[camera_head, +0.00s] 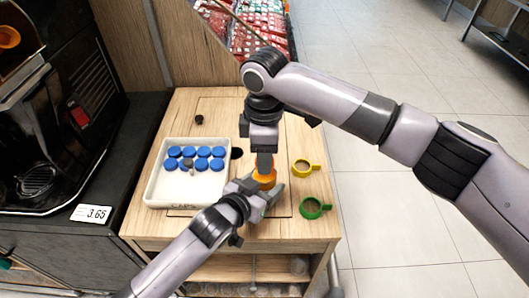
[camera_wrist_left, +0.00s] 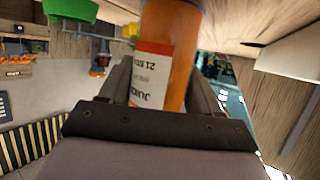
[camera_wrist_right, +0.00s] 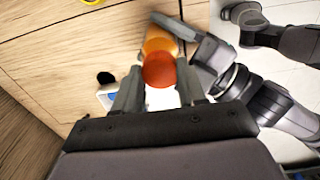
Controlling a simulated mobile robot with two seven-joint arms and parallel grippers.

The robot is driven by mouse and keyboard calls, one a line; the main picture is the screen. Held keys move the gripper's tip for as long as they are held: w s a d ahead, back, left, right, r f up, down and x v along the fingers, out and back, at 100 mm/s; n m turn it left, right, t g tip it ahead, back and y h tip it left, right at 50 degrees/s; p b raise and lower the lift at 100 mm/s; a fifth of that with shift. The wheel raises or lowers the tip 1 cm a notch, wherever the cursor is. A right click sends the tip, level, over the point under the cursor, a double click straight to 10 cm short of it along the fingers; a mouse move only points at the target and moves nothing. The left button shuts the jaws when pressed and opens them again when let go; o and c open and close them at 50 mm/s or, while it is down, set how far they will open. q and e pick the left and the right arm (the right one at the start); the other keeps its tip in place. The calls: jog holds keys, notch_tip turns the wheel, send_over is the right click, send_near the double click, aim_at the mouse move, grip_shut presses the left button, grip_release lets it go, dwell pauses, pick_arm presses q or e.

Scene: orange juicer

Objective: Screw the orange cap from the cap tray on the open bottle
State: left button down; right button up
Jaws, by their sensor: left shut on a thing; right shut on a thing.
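The bottle of orange juice stands on the wooden table between my grippers; its orange body (camera_head: 264,179) shows in the head view. In the left wrist view the bottle (camera_wrist_left: 183,50) has a white and red label. My left gripper (camera_head: 268,192) is shut around its side. My right gripper (camera_head: 264,167) points down above it, shut on the orange cap. In the right wrist view the cap (camera_wrist_right: 160,71) is a red-orange disc between the fingertips, with the bottle (camera_wrist_right: 159,42) just beyond. I cannot tell whether cap and bottle touch. The white cap tray (camera_head: 157,186) holds several blue caps (camera_head: 202,164).
A black juicer machine (camera_head: 70,100) stands at left.

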jog(key=m, duration=0.4)
jog(key=shift+m, duration=0.4)
jog(key=o, duration=1.2)
jog(key=shift+o, duration=0.2)
notch_tip(320, 180, up, 12)
pick_arm(q)
jog(key=shift+c, duration=0.7)
grip_release()
jog(key=shift+s, duration=0.1)
jog(key=shift+p+v, duration=0.45)
jog(key=shift+v, duration=3.1)
pick_arm(e)
jog(key=shift+r, duration=0.45)
